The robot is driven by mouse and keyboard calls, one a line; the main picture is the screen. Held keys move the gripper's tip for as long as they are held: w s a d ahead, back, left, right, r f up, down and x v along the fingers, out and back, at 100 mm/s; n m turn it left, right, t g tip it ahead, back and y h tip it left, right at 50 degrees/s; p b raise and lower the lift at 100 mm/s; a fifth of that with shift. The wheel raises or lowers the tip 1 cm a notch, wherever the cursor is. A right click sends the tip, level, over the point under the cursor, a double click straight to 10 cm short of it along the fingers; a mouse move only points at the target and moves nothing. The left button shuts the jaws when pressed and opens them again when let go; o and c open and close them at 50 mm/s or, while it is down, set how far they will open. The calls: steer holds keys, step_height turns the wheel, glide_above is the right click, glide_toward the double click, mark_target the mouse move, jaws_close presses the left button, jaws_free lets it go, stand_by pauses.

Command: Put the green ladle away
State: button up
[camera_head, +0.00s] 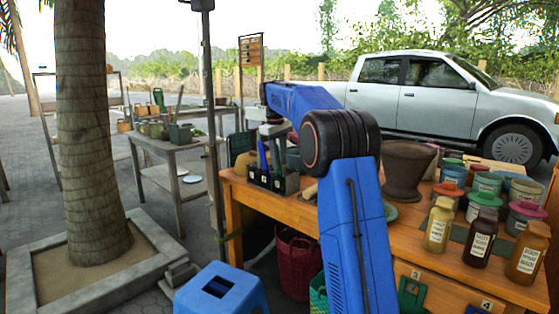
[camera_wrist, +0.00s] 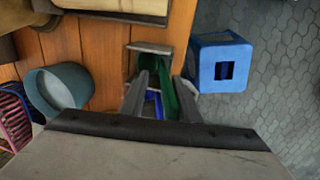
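My gripper (camera_wrist: 153,76) points down at a small grey utensil holder (camera_head: 272,182) at the left end of the wooden table. The holder's rim also shows in the wrist view (camera_wrist: 150,47). A green utensil (camera_wrist: 187,100), seemingly the ladle, shows in the wrist view close to the right finger and partly behind it. I cannot make out its bowl. A blue utensil (camera_wrist: 156,98) shows between the fingers. The fingers look apart, with nothing clearly clamped. In the head view blue handles (camera_head: 262,156) stand in the holder; the green ladle cannot be picked out there.
The table (camera_head: 455,262) also bears a brown clay mortar (camera_head: 405,170) and several jars and bottles (camera_head: 480,236). A blue stool (camera_head: 222,290) stands on the paving to the left. A red basket (camera_head: 295,262) is under the table. A pole rises behind the table's left end.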

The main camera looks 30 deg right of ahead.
steer(key=r, duration=0.5)
steer(key=a+r, duration=0.1)
steer(key=r, duration=0.4)
steer(key=a+r, duration=0.1)
steer(key=r, duration=0.5)
steer(key=shift+s, duration=0.3)
steer(key=shift+s+a+r, duration=0.1)
steer(key=shift+a+r, duration=0.05)
steer(key=shift+r, duration=0.45)
steer(key=s+a+f+m+t, duration=0.15)
steer(key=s+a, duration=0.25)
steer(key=s, duration=0.4)
steer(key=s+a+f, duration=0.3)
steer(key=s, duration=0.5)
steer(key=s+a+f+t, duration=0.1)
steer(key=s+a+f, duration=0.1)
steer(key=s+a, duration=0.35)
steer(key=s+a+f+m+t+y, duration=0.1)
steer(key=s+a+f, duration=0.3)
steer(key=s+f, duration=2.4)
steer(key=shift+s+m+t, duration=0.35)
steer(key=shift+m, duration=0.4)
